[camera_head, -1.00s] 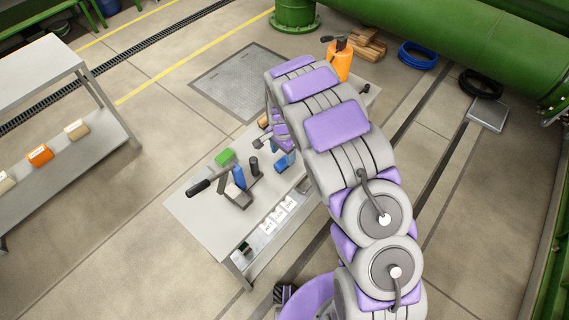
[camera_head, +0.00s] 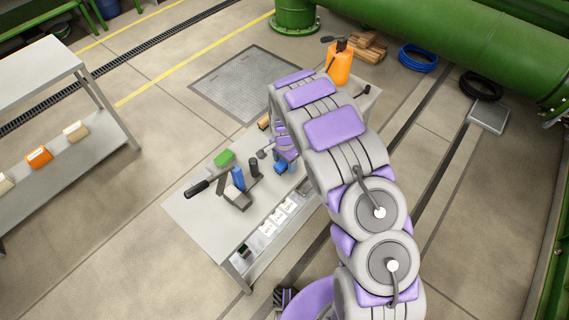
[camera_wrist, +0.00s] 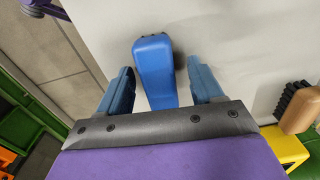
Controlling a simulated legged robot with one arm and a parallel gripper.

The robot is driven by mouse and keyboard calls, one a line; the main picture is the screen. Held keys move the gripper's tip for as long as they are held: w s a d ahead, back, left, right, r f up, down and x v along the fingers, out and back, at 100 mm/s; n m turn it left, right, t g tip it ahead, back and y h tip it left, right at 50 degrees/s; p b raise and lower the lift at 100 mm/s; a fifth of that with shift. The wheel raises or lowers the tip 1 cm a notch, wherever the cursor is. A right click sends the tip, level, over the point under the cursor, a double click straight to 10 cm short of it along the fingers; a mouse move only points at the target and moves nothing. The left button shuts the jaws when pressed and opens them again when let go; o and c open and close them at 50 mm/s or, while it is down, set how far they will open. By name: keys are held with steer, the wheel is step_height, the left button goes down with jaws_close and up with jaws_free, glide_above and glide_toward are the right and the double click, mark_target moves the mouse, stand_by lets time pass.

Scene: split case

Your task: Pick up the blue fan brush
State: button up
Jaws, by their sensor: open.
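A blue object with a broad, rounded end, which I take to be the blue fan brush (camera_wrist: 154,72), shows in the wrist view over the pale table top. My gripper (camera_wrist: 160,68) is open, with one blue finger on each side of it. Gaps show between the object and both fingers, with the left gap small. The object's lower end is hidden behind the gripper's dark edge. In the head view my gripper (camera_head: 283,165) is low over the table's middle, partly covered by my arm, and I cannot pick out the brush there.
A wooden brush with black bristles (camera_wrist: 299,108) lies right in the wrist view.

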steer(key=shift+f, duration=0.2)
stand_by(0.4)
steer(key=c, duration=1.1)
